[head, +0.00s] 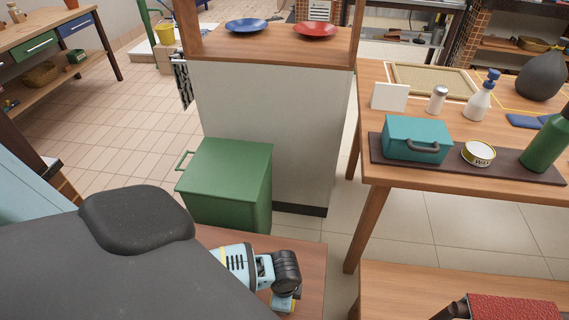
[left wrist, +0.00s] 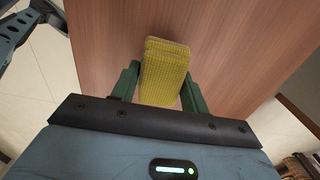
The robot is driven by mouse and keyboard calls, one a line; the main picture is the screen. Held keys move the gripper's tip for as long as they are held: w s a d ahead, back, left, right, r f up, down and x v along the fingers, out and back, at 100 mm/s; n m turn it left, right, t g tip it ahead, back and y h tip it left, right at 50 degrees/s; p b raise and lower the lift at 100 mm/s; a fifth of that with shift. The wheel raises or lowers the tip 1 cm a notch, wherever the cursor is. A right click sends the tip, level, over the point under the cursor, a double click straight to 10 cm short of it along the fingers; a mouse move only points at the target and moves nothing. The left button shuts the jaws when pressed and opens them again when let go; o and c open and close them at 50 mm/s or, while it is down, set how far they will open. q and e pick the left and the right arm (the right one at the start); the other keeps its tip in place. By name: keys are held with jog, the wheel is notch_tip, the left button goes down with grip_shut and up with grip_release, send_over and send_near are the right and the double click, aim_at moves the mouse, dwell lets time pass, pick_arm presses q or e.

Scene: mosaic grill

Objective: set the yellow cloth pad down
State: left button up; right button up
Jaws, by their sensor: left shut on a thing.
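The yellow cloth pad (left wrist: 165,74) is a small woven block between the two dark green fingers of my left gripper (left wrist: 160,88) in the left wrist view. The gripper is shut on it. Behind the pad is a brown wooden surface (left wrist: 225,40); I cannot tell whether the pad touches it. In the head view my left wrist (head: 262,268) is low at the bottom centre, over a wooden top (head: 308,262). The pad cannot be clearly made out there. My right gripper is in neither view.
A green bin (head: 225,172) stands just beyond the wooden top, beside a white-sided counter (head: 275,120). On the right, a table (head: 400,188) holds a teal box (head: 415,132), a tin (head: 478,154) and a green bottle (head: 548,145). A red textured thing (head: 512,308) lies at bottom right.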

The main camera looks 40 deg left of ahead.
pick_arm(q)
notch_tip(320, 180, down, 2)
jog(key=shift+f, duration=0.15)
dwell(0.3)
jog(key=o, duration=1)
jog(key=shift+c, duration=0.2)
